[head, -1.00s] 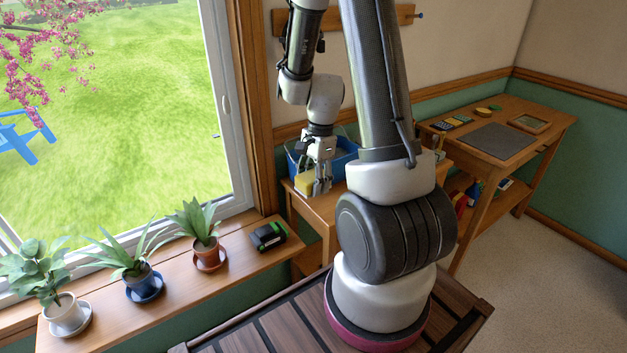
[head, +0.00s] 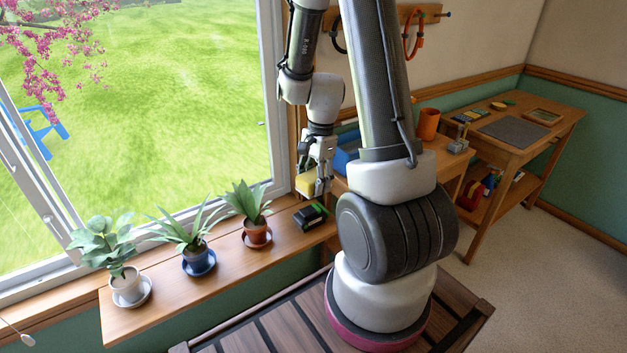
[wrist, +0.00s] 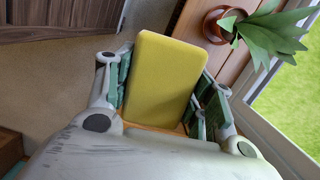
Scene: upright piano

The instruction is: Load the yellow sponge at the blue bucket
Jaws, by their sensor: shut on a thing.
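My gripper (head: 318,184) is shut on the yellow sponge (head: 306,182), near the right end of the window shelf. In the wrist view the sponge (wrist: 162,80) stands between the two fingers, which touch it on both sides. The blue bucket (head: 346,150) stands on the wooden table behind my gripper, to its right. My arm hides much of the bucket.
A black and green box (head: 310,215) sits on the window shelf (head: 150,318) just below my gripper. Several potted plants, the nearest in a terracotta pot (head: 257,231), stand to its left. An orange cup (head: 428,124) stands on the table.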

